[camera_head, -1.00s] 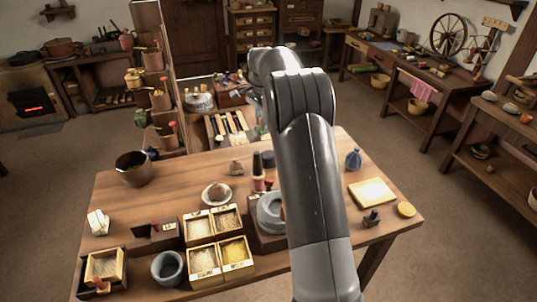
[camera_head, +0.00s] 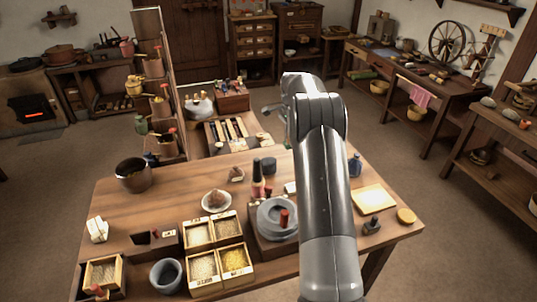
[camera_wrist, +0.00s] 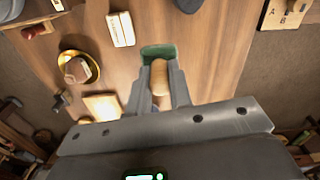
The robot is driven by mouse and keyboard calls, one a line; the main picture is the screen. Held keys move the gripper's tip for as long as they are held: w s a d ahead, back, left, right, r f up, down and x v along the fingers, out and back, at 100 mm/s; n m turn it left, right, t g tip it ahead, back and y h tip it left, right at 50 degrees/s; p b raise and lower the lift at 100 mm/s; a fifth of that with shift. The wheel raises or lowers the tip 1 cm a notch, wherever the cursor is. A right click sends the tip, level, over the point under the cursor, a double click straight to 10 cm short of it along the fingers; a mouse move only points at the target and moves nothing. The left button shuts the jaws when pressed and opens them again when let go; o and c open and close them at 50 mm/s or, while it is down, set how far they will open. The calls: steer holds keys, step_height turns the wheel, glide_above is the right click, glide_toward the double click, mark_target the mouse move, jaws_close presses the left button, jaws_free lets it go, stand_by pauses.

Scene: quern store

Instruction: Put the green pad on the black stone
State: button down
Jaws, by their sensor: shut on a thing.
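My gripper (camera_wrist: 160,88) is shut on the green pad (camera_wrist: 158,51), which has a pale wooden grip between the fingers and a green block at its far end. In the wrist view it is held over the wooden table, apparently clear of it. In the head view my arm hides most of the gripper and I cannot make out the pad. A short dark cylinder, which looks like the black stone (camera_head: 268,166), stands behind the grey quern, next to a dark bottle. A dark rounded shape is cut off at the top of the wrist view; I cannot tell what it is.
The table (camera_head: 160,205) carries a brown bowl (camera_head: 133,178), a dish with a brown lump (camera_head: 216,201), grain boxes (camera_head: 217,257), a grey quern (camera_head: 277,218) and a pale board (camera_head: 373,199). Bare wood lies at the table's left middle.

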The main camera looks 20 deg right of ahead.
steer(key=w+a+f, duration=0.1)
steer(key=w+a, duration=0.1)
steer(key=w+a+f, duration=0.1)
steer(key=a+f, duration=0.1)
steer(key=w+a+f, duration=0.2)
steer(key=shift+w+a+f, duration=0.1)
steer(key=shift+w+a, duration=0.2)
steer(key=shift+f, duration=2)
steer(key=shift+f, duration=0.1)
steer(key=c, duration=1.3)
jaws_free()
